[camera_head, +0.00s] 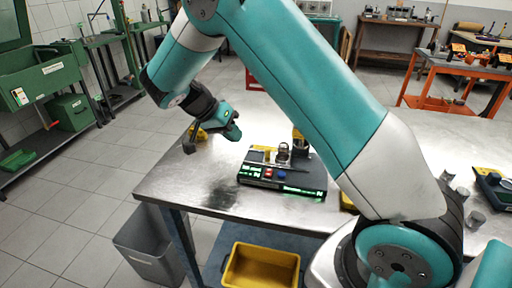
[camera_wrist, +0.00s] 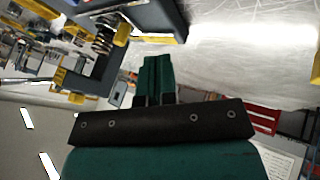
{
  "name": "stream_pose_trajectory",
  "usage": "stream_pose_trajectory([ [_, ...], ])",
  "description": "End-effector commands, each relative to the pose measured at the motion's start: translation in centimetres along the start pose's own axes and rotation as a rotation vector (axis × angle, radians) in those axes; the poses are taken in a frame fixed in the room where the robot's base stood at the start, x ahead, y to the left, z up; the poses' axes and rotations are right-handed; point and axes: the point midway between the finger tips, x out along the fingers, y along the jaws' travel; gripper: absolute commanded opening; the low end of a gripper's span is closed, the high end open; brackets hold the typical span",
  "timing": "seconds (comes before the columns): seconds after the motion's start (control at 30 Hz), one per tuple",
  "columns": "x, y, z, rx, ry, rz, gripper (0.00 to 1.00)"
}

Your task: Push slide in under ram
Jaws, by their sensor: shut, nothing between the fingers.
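A low black press unit (camera_head: 283,175) stands on the metal table, with green lit displays and red and blue buttons on its front. A small silver part (camera_head: 283,152) sits on its top, towards the middle. A dark upright column stands at its back right. I cannot clearly tell the slide or the ram apart at this size. My gripper (camera_head: 234,133) is above the table, left of and behind the unit, apart from it. In the wrist view its teal fingers (camera_wrist: 158,72) are together and empty. Part of a dark unit shows at the top there.
The table's front left (camera_head: 190,185) is bare. A yellow bin (camera_head: 262,268) sits below, and a grey bin (camera_head: 150,243) stands on the floor. Metal cylinders (camera_head: 474,219) stand at the right.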

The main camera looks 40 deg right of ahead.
Motion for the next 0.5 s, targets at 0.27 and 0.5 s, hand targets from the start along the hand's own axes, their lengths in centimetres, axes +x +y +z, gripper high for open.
stream_pose_trajectory([
  [0.27, 4.6, 1.5, -0.2, -0.001, -0.002, 0.001, 0.00],
  [0.5, 5.8, 3.4, -0.1, -0.001, -0.001, -0.001, 0.00],
])
